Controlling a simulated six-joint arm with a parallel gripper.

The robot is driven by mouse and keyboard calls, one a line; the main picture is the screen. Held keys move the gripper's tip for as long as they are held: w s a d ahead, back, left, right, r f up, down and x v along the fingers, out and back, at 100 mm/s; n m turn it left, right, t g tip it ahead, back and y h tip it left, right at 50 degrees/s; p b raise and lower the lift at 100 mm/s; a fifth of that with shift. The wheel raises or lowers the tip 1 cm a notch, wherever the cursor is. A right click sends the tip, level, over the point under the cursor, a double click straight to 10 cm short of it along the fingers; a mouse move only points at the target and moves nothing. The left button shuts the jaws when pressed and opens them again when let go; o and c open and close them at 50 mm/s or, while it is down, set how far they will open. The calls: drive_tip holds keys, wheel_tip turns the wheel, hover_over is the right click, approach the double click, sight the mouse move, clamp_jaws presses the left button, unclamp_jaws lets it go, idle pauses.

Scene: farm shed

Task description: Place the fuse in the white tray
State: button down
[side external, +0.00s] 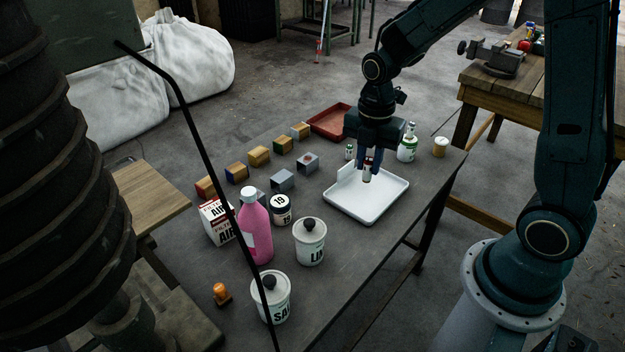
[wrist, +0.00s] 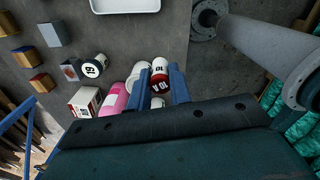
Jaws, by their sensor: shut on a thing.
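My gripper (side external: 367,162) is shut on the fuse (side external: 367,175), a small white cylinder with a red band, and points down. In the wrist view, the fuse (wrist: 160,68) sits between the two blue fingers (wrist: 161,78), with a "10" on it. The white tray (side external: 385,213) is a shallow square dish, empty as far as I see. In the wrist view the tray (wrist: 125,8) is cut by the top edge, apart from the fuse. The fuse's height above the table is hard to tell.
Left of the tray are coloured blocks (side external: 258,156), a pink bottle (side external: 256,230), a dark-and-white can (side external: 280,209), and lidded white jars (side external: 309,243). A red tray (side external: 330,121) and a green-and-white bottle (side external: 407,148) stand behind. Bare table lies right of the jars.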

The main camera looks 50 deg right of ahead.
drive_tip(key=shift+w+d, duration=0.35)
drive_tip(key=shift+d, duration=0.05)
drive_tip(key=w+d+m, duration=0.2)
drive_tip(key=w+d, duration=0.2)
drive_tip(key=d, duration=0.3)
drive_tip(key=w+d+m, duration=0.3)
drive_tip(key=d, duration=0.4)
hover_over(367, 192)
drive_tip(key=shift+f, duration=9.6)
drive_tip(key=shift+f, duration=0.1)
drive_tip(key=c, duration=1.3)
unclamp_jaws()
